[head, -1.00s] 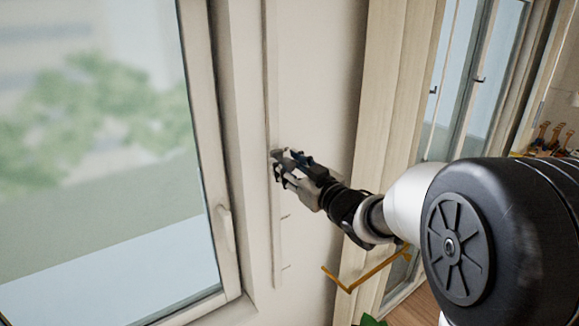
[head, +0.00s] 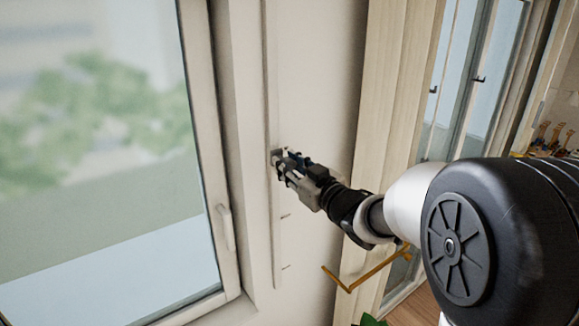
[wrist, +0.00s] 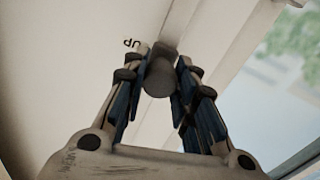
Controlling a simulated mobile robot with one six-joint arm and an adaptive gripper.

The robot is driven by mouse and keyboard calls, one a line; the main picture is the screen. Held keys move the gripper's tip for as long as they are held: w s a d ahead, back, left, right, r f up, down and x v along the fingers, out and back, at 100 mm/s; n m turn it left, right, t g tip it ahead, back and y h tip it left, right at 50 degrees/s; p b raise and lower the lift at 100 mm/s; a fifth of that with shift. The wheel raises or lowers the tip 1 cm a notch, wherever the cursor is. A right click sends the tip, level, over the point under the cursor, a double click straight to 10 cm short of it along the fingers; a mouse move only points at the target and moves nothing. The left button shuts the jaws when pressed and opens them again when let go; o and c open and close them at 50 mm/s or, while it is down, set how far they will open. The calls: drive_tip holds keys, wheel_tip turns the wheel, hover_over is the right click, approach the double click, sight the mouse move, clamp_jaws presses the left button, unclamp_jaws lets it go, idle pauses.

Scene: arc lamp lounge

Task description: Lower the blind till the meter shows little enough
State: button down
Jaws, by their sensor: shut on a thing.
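My gripper (head: 285,164) is at a narrow vertical rail (head: 277,235) on the wall right of the window. In the wrist view my gripper (wrist: 160,85) is shut on a grey round knob (wrist: 159,78), with a blue-padded finger on each side of it. Letters that seem to read "up" (wrist: 132,43) are on the wall beside the knob. The window (head: 100,130) shows blurred greenery and pale ground outside. Neither the blind's edge nor a meter can be made out in these views.
A window handle (head: 225,225) sticks out on the frame left of the rail. A yellow bar (head: 365,270) stands out below my arm. Pale wooden panelling (head: 390,120) and a glazed cabinet (head: 465,80) are to the right. A green leaf (head: 372,320) shows at the bottom.

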wheel_tip(320, 180, down, 22)
drive_tip(key=b, duration=1.9)
drive_tip(key=shift+f+b, duration=0.25)
drive_tip(key=shift+b, duration=0.1)
drive_tip(key=c, duration=1.2)
unclamp_jaws()
drive_tip(key=shift+r, duration=0.1)
drive_tip(key=shift+c, duration=0.2)
drive_tip(key=v, duration=1.2)
